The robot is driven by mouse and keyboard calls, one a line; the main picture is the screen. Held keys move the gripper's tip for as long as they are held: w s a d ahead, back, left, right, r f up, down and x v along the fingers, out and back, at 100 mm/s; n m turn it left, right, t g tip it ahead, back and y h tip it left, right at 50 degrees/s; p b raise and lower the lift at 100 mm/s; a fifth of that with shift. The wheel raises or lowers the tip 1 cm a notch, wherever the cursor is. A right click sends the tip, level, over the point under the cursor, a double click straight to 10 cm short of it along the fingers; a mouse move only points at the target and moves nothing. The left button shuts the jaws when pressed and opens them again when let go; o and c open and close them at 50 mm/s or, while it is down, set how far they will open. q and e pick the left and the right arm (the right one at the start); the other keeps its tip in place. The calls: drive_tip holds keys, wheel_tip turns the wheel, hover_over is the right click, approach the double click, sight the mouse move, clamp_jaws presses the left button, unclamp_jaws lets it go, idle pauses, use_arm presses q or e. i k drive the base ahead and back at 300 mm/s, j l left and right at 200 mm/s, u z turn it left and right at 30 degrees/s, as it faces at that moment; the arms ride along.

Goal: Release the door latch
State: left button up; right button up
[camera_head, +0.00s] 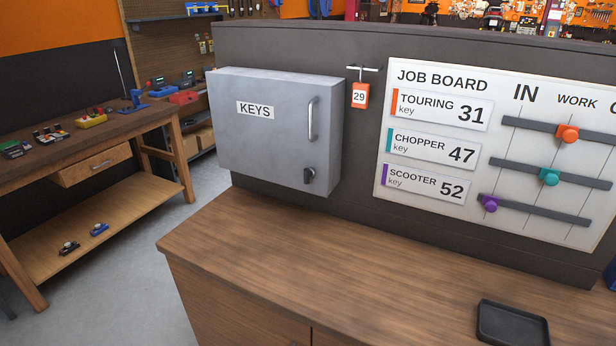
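A grey metal key cabinet (265,155) labelled KEYS hangs on the dark panel behind the counter. Its door is shut. A vertical bar handle (313,119) sits near the door's right edge. Below the handle is a small dark latch knob (309,176) at the lower right of the door; its exact turn is hard to tell. Neither of my grippers is in view.
An orange tag marked 29 (359,95) hangs on a hook right of the cabinet. A job board (490,205) with sliders is further right. The wooden counter (330,270) is mostly clear, with a black tray (512,325) at front right. A workbench (120,125) stands left.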

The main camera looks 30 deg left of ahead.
sight(309, 172)
drive_tip(key=i+u, duration=0.1)
drive_tip(key=u, duration=0.25)
drive_tip(key=i+j+u, duration=0.1)
drive_tip(key=u, duration=0.25)
